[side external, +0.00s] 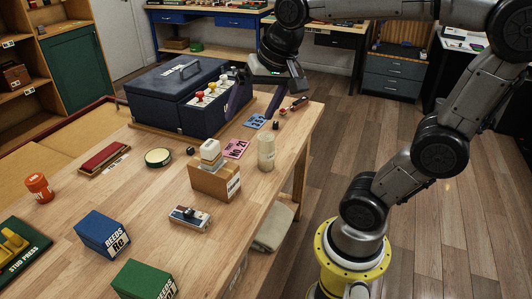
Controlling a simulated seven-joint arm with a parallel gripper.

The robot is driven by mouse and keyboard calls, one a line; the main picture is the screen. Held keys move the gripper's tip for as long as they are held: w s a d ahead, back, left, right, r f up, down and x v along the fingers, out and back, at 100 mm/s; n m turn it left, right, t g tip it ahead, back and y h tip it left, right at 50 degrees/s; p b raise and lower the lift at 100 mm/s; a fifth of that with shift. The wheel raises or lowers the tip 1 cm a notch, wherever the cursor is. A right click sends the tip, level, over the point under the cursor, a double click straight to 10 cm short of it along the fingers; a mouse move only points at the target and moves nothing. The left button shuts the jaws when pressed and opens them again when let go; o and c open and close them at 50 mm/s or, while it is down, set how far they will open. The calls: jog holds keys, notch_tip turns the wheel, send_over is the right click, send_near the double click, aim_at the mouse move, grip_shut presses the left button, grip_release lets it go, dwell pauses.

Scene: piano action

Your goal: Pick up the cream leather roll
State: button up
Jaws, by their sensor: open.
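A cream cylinder (266,152), which looks like the cream leather roll, stands upright near the right edge of the wooden workbench (130,215). My gripper (258,92) is open above the back part of the bench, beside the dark blue case. It is higher than the cream roll and farther back, clearly apart from it. Nothing shows between the fingers, though they are dark and small in this view.
A wooden block (215,182) with a pale piece on top stands left of the roll. Behind are pink (236,149) and blue (255,121) cards and a dark blue case (175,95) with coloured knobs. Boxes (103,234) stand at the front left.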

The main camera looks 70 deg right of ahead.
jog(key=w+d+f+m+g, duration=0.2)
jog(key=w+d+f+m, duration=0.25)
jog(key=w+d, duration=0.45)
jog(key=m+g, duration=0.3)
jog(key=m, duration=0.2)
send_over(265, 136)
jog(key=shift+y, duration=0.4)
notch_tip(265, 136, down, 11)
jog(key=shift+r, duration=0.2)
notch_tip(265, 136, down, 8)
jog(key=shift+r, duration=0.2)
jog(key=shift+s+a+f, duration=0.1)
jog(key=shift+f, duration=1.35)
jog(key=shift+s+f, duration=0.1)
jog(key=shift+f, duration=1.35)
jog(key=c, duration=1.4)
jog(key=shift+c, duration=0.4)
